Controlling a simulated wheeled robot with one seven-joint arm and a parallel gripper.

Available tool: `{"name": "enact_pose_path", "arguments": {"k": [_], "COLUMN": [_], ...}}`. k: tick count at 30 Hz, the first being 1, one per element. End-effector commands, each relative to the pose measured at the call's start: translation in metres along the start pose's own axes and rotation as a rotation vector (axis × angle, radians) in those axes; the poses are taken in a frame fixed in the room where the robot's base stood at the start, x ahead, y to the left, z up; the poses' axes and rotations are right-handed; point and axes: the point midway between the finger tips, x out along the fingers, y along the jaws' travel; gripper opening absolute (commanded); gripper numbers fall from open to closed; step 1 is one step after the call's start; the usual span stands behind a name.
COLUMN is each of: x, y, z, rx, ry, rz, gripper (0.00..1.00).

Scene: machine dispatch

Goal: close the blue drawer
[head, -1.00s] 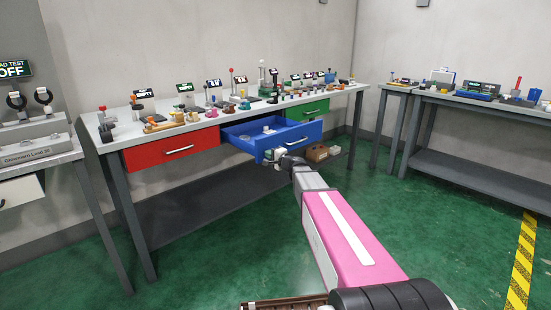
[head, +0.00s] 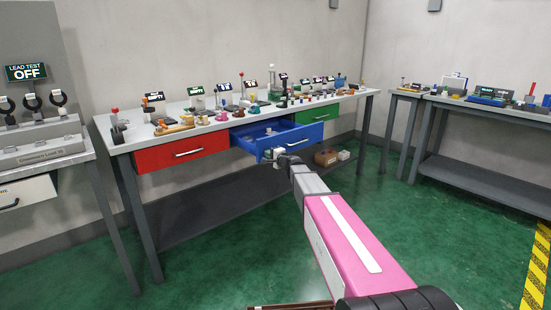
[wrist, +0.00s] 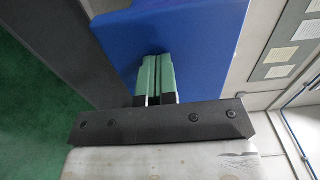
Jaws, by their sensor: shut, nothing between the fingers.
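The blue drawer (head: 300,138) sticks out of the workbench between a red drawer and a green drawer. It is partly open, and a small pale item lies inside it.
The red drawer (head: 180,152) and green drawer (head: 318,115) look shut. Many small items stand on the workbench top (head: 130,137). A brown box (head: 326,158) sits on the lower shelf. A second bench (head: 480,115) stands at right. Green floor in front is clear.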

Motion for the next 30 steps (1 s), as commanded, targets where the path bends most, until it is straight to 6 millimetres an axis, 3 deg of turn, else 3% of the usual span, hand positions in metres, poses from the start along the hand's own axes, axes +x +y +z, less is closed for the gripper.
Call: {"name": "enact_pose_path", "arguments": {"k": [1,3,18,24,30], "x": [0.021,0.041,0.179,0.221,0.249], "y": [0.001,0.001,0.001,0.001,0.000], "z": [-0.003,-0.003,-0.002,-0.002,-0.001], "rx": [0.000,0.000,0.000,0.000,0.000], "ry": [-0.002,-0.002,-0.001,0.000,-0.001], "rz": [-0.001,-0.001,0.000,0.000,0.000], "gripper": [0.00,0.00,0.00,0.00,0.00]}}
